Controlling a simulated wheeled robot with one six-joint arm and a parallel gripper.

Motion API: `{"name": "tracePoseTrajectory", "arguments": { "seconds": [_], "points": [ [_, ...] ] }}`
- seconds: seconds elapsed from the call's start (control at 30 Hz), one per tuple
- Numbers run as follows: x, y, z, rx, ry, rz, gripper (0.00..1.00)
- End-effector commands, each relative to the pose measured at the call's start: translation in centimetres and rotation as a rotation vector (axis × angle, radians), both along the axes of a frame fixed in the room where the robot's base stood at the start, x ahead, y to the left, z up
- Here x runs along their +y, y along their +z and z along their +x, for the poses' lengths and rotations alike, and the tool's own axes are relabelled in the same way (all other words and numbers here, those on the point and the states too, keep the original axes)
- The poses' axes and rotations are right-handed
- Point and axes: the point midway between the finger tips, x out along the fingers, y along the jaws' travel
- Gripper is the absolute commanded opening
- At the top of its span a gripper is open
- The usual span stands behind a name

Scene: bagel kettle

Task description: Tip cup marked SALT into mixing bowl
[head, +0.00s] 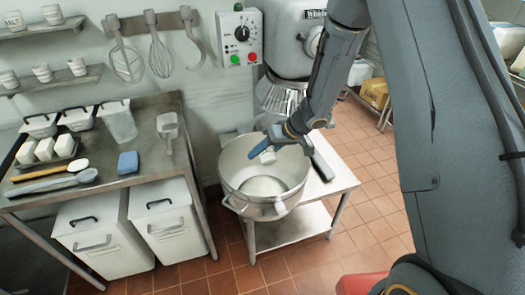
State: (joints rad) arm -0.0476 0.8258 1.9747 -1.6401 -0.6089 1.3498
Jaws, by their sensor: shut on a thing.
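The mixing bowl (233,180) is a wide metal bowl with side handles, standing on a low metal table under the mixer. My gripper (264,148), with blue fingers, reaches over the bowl from the right. It is shut on a small white cup (267,158), partly hidden by the fingers. The cup is above the bowl's opening and looks tilted, though its exact angle is hard to tell. Its marking is not readable here. A pale patch shows on the bowl's floor; I cannot tell whether it is contents or shine.
The mixer (290,45) with a wire guard stands behind the bowl. A metal bench (110,187) at left carries tubs, a scoop (169,130), a blue sponge (128,162) and spoons. Wall shelves (50,80) hold several small cups.

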Motion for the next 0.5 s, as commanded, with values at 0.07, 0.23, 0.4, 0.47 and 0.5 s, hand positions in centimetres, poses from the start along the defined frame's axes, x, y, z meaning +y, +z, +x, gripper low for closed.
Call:
{"name": "tracePoseTrajectory", "arguments": {
  "seconds": [0.07, 0.23, 0.4, 0.47, 0.5],
  "points": [
    [0.06, 0.0, 0.07, 0.036, 0.004, -0.009, 0.18],
    [0.04, 0.04, 0.13, 0.116, 0.003, -0.034, 0.18],
    [0.06, 0.16, 0.21, 0.203, 0.002, -0.059, 0.18],
    [0.11, 0.2, 0.19, 0.239, 0.004, -0.067, 0.18],
    [0.08, 0.22, 0.21, 0.261, 0.004, -0.076, 0.18]
  ]
}}
